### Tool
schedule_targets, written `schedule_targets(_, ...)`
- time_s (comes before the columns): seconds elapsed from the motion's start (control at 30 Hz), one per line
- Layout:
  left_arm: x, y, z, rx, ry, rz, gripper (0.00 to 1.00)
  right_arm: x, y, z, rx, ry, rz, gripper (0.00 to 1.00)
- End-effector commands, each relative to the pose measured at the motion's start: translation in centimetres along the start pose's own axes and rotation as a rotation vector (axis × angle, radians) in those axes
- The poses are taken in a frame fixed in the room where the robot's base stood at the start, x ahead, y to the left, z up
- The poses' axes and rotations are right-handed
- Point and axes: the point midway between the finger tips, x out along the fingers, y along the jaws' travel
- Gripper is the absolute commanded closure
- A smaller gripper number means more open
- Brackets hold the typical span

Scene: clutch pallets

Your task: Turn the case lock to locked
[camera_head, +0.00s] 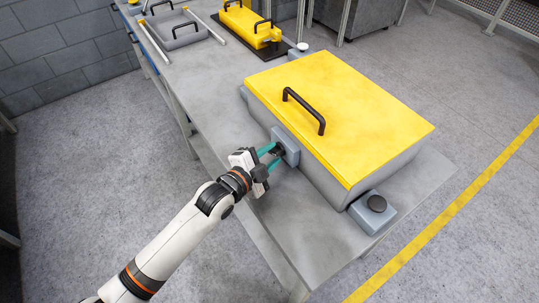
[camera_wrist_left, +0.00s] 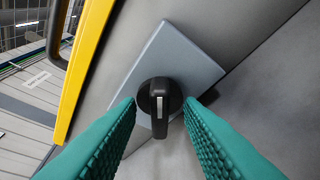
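The case (camera_head: 317,162) is a grey box with a yellow lid (camera_head: 375,115) and a black handle (camera_head: 303,108); the lid lies closed on it. The case lock is a black knob (camera_wrist_left: 159,103) with a white pointer line on a blue-grey plate (camera_wrist_left: 185,65) on the case's front side. In the left wrist view the line runs nearly upright in the picture, tilted relative to the plate. My left gripper (camera_head: 271,156) is open, its teal fingers (camera_wrist_left: 161,108) on either side of the knob. Small gaps seem to show; contact is unclear. My right gripper is not in view.
The case stands on a long grey table (camera_head: 215,98). A blue-grey box with a black round button (camera_head: 376,203) sits at the case's right corner. A smaller yellow case (camera_head: 248,22) and a grey tray (camera_head: 180,30) stand at the far end.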

Motion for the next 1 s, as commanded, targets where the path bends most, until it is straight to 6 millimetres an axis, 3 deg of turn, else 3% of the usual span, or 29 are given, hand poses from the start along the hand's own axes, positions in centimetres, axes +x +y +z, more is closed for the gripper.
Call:
schedule_targets(0.2, 0.0, 0.0, 0.0, 0.000, 0.000, 0.000, 0.66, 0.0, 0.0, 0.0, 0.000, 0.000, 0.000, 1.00)
schedule_targets(0.4, 0.0, 0.0, 0.0, 0.000, 0.000, 0.000, 0.99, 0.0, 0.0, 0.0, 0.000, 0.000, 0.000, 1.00)
schedule_targets(0.73, 0.0, 0.1, 0.1, -0.022, 0.000, -0.011, 1.00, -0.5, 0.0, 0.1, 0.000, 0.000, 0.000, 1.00)
schedule_targets(1.0, -0.1, 0.5, 0.1, -0.147, 0.002, -0.065, 1.00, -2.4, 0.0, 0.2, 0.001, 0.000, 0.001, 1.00)
